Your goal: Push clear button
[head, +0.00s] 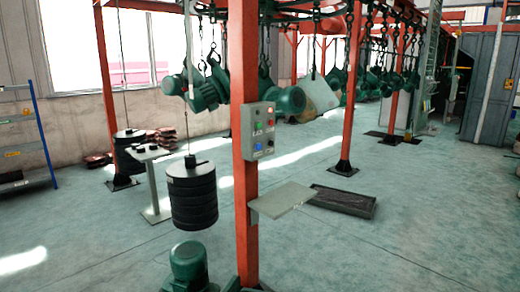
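A grey control box (250,143) is mounted on the orange-red post in the middle of the head view. Its face carries several small buttons, including a red button (270,111), a green button (257,133) and a blue button (258,147). The labels are too small to read, so I cannot tell which button is the clear one. Neither of my grippers shows in this view.
The orange-red post (243,200) carries a small grey shelf (285,200) on its right. A stack of black weights (191,197) hangs left of it, above a green motor (189,266). A dark tray (343,201) lies on the floor. Open floor lies to the right.

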